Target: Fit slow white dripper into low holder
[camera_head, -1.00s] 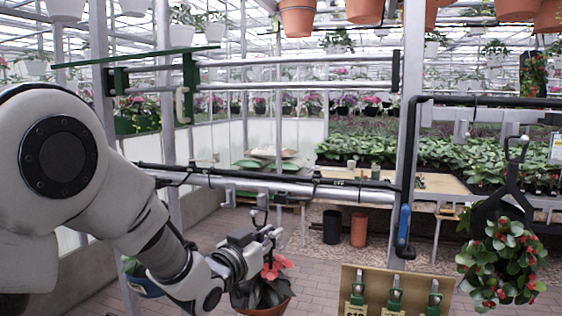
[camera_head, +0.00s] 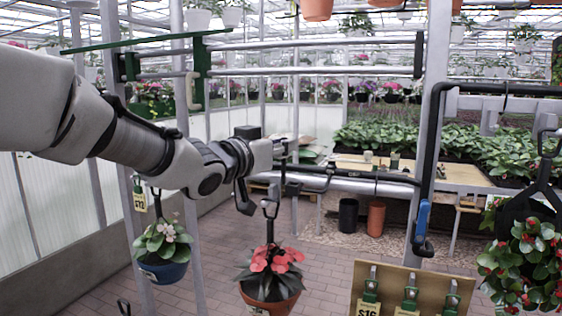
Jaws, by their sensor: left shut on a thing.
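My left gripper (camera_head: 282,150) is shut, above the hanging pot of red flowers and in front of the horizontal rail. What it grips is too small and dark to make out. A brown board (camera_head: 424,283) at the bottom right carries a row of upright grey-and-green pieces (camera_head: 410,294) with yellow price tags. The lower part of the board is cut off. I cannot tell a white dripper or a low holder apart for certain in this view. My right gripper is out of view.
The red-flowered pot (camera_head: 270,287) hangs by a dark hanger below my left gripper. A blue pot (camera_head: 163,271) hangs to its left. A rail (camera_head: 370,186) crosses the middle to a grey post (camera_head: 432,130). A large hanging plant (camera_head: 525,250) stands at the right edge.

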